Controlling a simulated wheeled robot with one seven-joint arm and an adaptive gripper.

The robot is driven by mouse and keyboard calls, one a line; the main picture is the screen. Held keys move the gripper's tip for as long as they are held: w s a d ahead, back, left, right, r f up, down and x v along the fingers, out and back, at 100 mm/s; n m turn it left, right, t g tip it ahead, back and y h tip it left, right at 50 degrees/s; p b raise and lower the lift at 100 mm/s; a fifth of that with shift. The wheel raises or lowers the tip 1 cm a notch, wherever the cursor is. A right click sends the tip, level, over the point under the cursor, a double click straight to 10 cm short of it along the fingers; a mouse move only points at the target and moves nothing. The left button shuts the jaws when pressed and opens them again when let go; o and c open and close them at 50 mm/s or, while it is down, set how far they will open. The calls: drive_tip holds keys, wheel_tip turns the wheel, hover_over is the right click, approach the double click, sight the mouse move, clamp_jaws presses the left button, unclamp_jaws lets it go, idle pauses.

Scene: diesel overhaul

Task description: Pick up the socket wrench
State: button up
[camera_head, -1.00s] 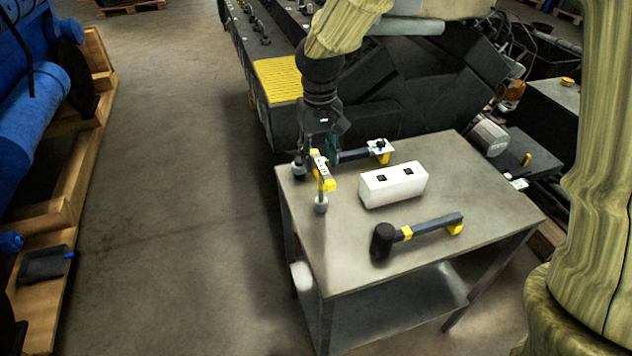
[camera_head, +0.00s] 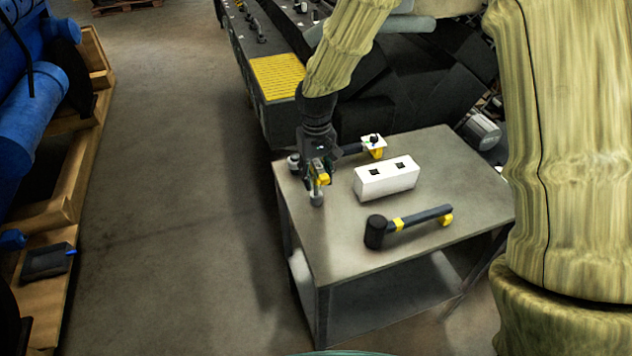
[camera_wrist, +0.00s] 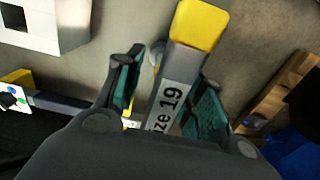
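The socket wrench (camera_wrist: 170,95) has a yellow end and a white label reading "ze 19" in the wrist view. In the wrist view my gripper (camera_wrist: 165,85) is open. Its two green-padded fingers stand on either side of the wrench's labelled handle, with a visible gap at the left finger. The lower part of the handle is hidden by the gripper body.
The metal table (camera_head: 335,240) also holds a white block (camera_head: 386,179) with two dark square holes, a black-headed mallet (camera_head: 408,223), and a dark-handled tool with yellow (camera_head: 372,147) at the back. Open floor (camera_head: 170,220) lies left of the table.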

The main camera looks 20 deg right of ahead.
sight(318, 163)
drive_tip(key=shift+s, duration=0.2)
drive_tip(key=shift+w, duration=0.15)
drive_tip(key=shift+c, duration=1.4)
clamp_jaws()
drive_tip(key=shift+r+b, duration=0.35)
drive_tip(key=shift+r, duration=0.35)
drive_tip(key=shift+s+r+b, duration=0.25)
drive_tip(key=shift+r, duration=0.3)
drive_tip(key=shift+s+r+b, duration=0.2)
drive_tip(key=shift+s+r, duration=0.05)
drive_tip(key=shift+r, duration=0.25)
drive_tip(key=s+r+b, duration=0.1)
drive_tip(key=s+b, duration=0.2)
drive_tip(key=s, duration=1.2)
drive_tip(key=shift+d+r, duration=0.25)
drive_tip(key=shift+r, duration=0.05)
drive_tip(key=c, duration=0.5)
unclamp_jaws()
